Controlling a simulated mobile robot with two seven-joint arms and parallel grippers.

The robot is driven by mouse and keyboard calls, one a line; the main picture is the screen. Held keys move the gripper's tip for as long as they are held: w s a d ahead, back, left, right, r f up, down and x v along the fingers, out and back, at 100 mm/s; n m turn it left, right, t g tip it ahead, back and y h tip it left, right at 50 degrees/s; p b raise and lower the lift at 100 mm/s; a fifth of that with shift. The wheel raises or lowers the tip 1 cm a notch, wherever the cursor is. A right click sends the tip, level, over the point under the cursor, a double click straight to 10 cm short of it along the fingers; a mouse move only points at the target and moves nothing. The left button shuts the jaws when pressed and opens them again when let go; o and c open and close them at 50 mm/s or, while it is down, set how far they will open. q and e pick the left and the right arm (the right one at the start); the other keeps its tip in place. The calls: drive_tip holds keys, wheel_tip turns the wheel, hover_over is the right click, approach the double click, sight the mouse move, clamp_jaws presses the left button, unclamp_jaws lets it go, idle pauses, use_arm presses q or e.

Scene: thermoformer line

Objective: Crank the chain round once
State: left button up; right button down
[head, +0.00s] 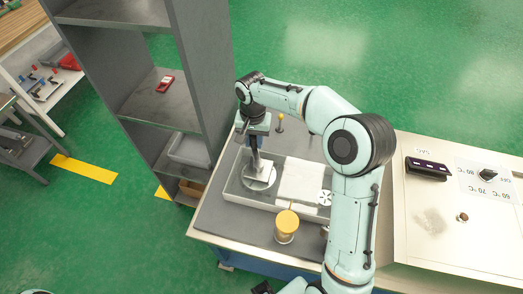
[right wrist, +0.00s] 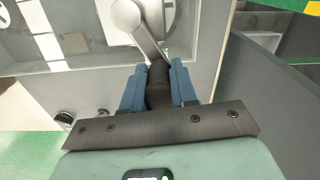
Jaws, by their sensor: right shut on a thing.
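The crank shows in the right wrist view as a grey metal arm (right wrist: 147,38) running from a round hub (right wrist: 125,14) to a dark upright handle (right wrist: 158,88). My right gripper (right wrist: 157,75) has its blue fingers shut on that handle, one on each side. In the head view my right gripper (head: 256,146) reaches down over a pale round disc (head: 259,183) at the left end of a white-framed machine bed (head: 238,190). The handle is mostly hidden there by the gripper. I cannot make out the chain itself.
A jar with a yellow lid (head: 287,221) stands in front of the bed. A small yellow-topped knob (head: 280,117) stands behind it. A tall grey shelf (head: 205,75) rises close on the left. A control panel (head: 455,225) with a dial lies right.

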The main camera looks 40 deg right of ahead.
drive_tip(key=shift+s+a+f, duration=0.1)
drive_tip(key=shift+s+f, duration=0.1)
drive_tip(key=shift+s, duration=0.1)
